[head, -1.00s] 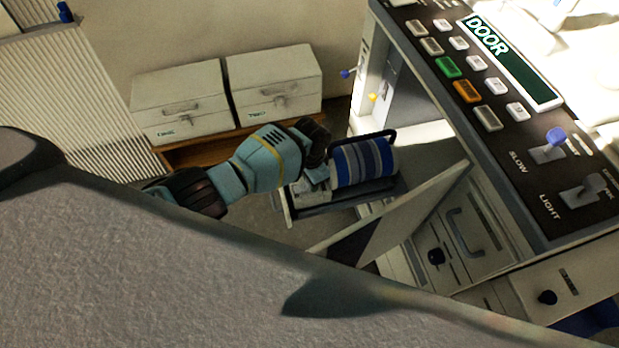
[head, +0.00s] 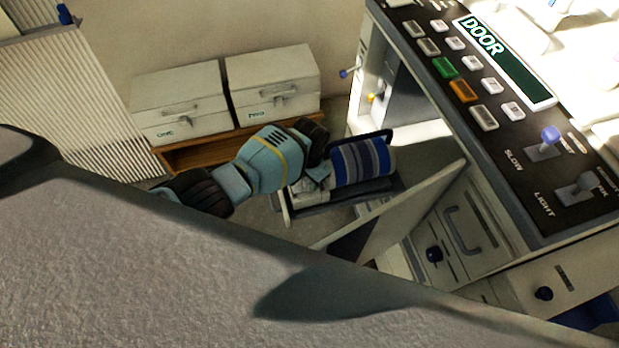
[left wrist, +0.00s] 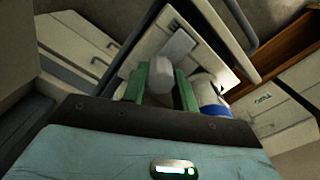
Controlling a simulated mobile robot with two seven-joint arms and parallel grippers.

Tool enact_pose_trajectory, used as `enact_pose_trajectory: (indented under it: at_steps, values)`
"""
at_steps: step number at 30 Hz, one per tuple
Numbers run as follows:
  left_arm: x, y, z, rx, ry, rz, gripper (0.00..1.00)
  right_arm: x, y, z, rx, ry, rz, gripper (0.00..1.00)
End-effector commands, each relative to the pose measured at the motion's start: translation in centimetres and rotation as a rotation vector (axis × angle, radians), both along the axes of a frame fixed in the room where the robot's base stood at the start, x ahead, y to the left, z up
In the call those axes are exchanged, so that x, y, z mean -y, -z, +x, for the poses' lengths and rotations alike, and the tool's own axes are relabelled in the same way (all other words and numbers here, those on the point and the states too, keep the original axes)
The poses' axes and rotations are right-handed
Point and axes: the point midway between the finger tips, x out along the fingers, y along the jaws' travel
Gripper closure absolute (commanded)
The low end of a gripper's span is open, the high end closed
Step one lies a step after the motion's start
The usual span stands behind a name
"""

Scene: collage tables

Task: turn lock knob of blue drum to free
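In the left wrist view the green fingers of my left gripper (left wrist: 160,84) stand apart, one on each side of a grey rounded knob (left wrist: 160,68). I cannot tell whether they press on it. A bit of the blue and white drum (left wrist: 211,106) shows right of the fingers. My right gripper is not in view.
The machine's panel (head: 500,120) with buttons and a DOOR display is at the right. An open door flap (head: 415,208) stands close to the tray. Two white boxes (head: 180,102) (head: 272,82) sit on a wooden shelf behind. A dark handle bar (head: 375,135) runs beside the drum.

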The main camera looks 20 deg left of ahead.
Motion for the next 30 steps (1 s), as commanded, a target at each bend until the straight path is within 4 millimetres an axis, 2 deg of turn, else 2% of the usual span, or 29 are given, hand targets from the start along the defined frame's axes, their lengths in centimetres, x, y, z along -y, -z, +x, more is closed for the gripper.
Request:
enact_pose_trajectory:
  at_steps: [1, 4, 14, 24, 30]
  values:
    - [0.0, 0.0, 0.0, -0.001, -0.001, 0.0, 0.65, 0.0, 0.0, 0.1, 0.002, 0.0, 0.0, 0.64]
    - [0.0, 0.0, 0.0, 0.0, 0.0, 0.0, 0.53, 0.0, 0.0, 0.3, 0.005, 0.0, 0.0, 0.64]
    - [0.0, -0.4, 0.0, 0.001, 0.001, 0.0, 0.53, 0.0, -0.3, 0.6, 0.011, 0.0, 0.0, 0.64]
    - [0.0, -5.8, 0.2, 0.008, 0.001, -0.001, 0.53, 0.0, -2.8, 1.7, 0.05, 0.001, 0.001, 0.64]
    - [0.0, -7.6, 0.1, 0.004, 0.0, 0.0, 0.53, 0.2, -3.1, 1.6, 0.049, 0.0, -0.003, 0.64]
